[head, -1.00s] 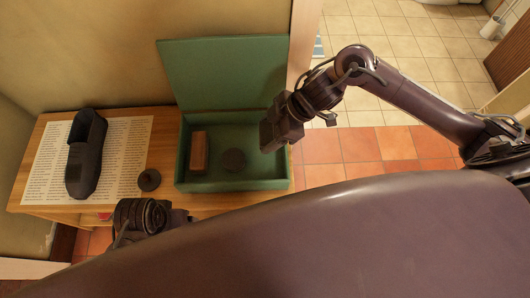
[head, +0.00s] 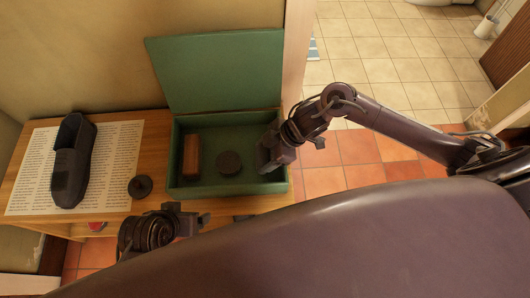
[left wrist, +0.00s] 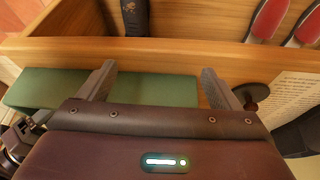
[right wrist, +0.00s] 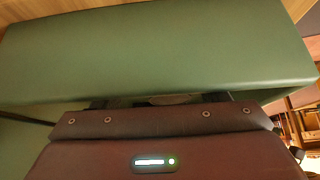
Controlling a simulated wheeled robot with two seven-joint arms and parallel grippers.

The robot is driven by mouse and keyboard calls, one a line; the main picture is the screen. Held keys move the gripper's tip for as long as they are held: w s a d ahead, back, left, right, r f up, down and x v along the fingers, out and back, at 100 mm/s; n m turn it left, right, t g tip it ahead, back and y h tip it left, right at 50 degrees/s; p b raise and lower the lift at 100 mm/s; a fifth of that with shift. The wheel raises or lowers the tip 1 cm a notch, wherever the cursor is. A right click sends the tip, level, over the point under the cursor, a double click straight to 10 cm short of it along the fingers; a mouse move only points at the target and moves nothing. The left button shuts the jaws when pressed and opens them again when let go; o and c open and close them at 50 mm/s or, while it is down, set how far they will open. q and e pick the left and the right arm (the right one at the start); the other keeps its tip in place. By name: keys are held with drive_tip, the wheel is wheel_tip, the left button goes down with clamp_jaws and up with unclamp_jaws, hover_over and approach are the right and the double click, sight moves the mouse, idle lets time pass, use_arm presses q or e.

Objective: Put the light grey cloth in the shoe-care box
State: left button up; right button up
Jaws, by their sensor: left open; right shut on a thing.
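The shoe-care box (head: 185,187) is green and stands open on the wooden bench, its lid (head: 220,70) tilted up behind. A reddish-brown block (head: 191,157) and a dark round tin (head: 229,162) lie inside. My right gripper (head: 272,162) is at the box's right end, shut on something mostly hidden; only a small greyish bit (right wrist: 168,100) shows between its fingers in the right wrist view. I cannot tell whether this is the light grey cloth, which I see clearly nowhere. My left gripper (left wrist: 160,85) is open and empty, at the bench's front edge.
A dark shoe (head: 73,165) lies on a printed sheet (head: 117,160) at the left. A dark round piece (head: 140,187) sits between sheet and box. Red-backed items (left wrist: 268,18) and a dark item (left wrist: 135,15) show below the bench top. Tiled floor is clear at the right.

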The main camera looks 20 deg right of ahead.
drive_tip(key=shift+f, duration=0.2)
drive_tip(key=o, duration=0.9)
drive_tip(key=shift+r, duration=0.1)
drive_tip(key=shift+r, duration=0.15)
use_arm(q)
drive_tip(key=a+g+p, duration=0.1)
drive_tip(key=s+a+r+y+p, duration=0.1)
drive_tip(key=a, duration=0.1)
drive_tip(key=s+a+n+g+p, duration=0.1)
drive_tip(key=p, duration=0.1)
drive_tip(key=shift+a+r+g+y, duration=0.2)
drive_tip(key=shift+a+g+y, duration=0.05)
drive_tip(key=shift+g+y, duration=0.05)
use_arm(e)
drive_tip(key=v, duration=1.2)
use_arm(q)
drive_tip(key=shift+d, duration=0.1)
